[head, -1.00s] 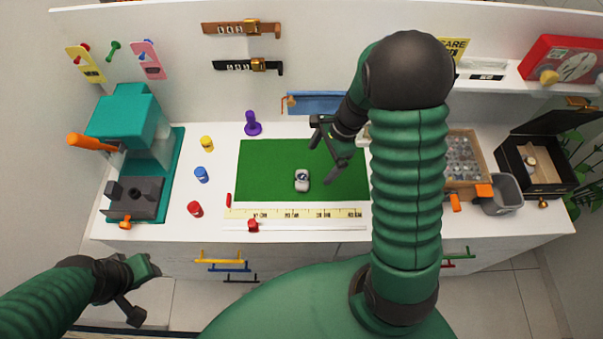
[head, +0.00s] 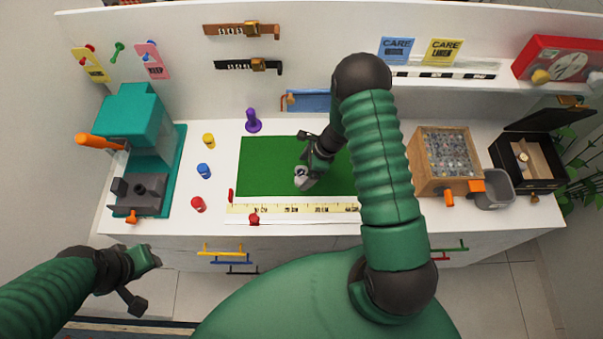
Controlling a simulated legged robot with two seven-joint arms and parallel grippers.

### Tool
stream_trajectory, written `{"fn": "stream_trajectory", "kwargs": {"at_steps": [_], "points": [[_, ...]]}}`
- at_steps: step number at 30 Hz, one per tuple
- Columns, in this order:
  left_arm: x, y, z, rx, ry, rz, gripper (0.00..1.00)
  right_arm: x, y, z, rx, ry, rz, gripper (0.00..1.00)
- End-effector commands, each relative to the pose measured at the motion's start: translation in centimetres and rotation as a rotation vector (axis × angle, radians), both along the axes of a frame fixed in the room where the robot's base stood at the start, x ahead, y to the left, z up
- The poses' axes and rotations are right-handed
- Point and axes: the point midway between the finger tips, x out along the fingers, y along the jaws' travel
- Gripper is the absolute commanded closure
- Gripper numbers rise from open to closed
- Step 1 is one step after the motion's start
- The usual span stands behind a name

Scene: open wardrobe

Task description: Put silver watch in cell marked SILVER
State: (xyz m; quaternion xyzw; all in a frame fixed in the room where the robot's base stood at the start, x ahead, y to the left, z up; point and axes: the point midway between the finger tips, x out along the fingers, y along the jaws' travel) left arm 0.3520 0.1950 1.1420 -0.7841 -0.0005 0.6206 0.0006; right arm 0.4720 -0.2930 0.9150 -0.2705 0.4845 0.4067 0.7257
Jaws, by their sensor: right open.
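An open black box (head: 507,161) stands at the right end of the counter, with a gold-coloured watch (head: 522,156) inside. No SILVER marking is readable. My left gripper (head: 146,279) is at the lower left, in front of the counter, away from these things; its jaw state is unclear.
A wooden case (head: 416,176) and a grey bin (head: 497,194) stand between the mat and the black box. A teal press (head: 137,125) and coloured pegs stand left of the mat. A ruler strip (head: 290,209) runs along its front.

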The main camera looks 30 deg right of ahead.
Motion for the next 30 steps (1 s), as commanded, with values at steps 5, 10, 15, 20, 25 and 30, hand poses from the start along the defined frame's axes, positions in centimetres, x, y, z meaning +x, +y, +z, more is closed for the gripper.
{"fn": "stream_trajectory", "kwargs": {"at_steps": [5, 10, 15, 20, 25, 30], "points": [[-0.01, 0.0, 0.38, 0.0, 0.0, 0.0, 0.64, 0.43, 0.53, -1.51, -0.001, -0.001, 0.001, 0.06], [-0.01, 0.0, 0.3, 0.0, 0.001, 0.0, 0.64, 0.4, 0.53, -1.51, -0.001, -0.002, 0.001, 0.08], [-0.02, 0.0, 0.29, 0.0, 0.001, 0.0, 0.64, 0.38, 0.5, -1.48, -0.001, -0.002, 0.001, 0.3], [-0.02, 0.0, 0.29, 0.0, 0.001, 0.0, 0.64, 0.4, 0.5, -1.49, -0.001, -0.001, 0.001, 0.51], [-0.01, 0.0, 0.3, 0.0, 0.001, 0.0, 0.64, 0.41, 0.5, -1.49, -0.001, -0.001, 0.001, 0.73], [-0.01, 0.0, 0.3, 0.0, 0.001, 0.0, 0.64, 0.42, 0.49, -1.48, -0.001, -0.001, 0.001, 0.81]]}}
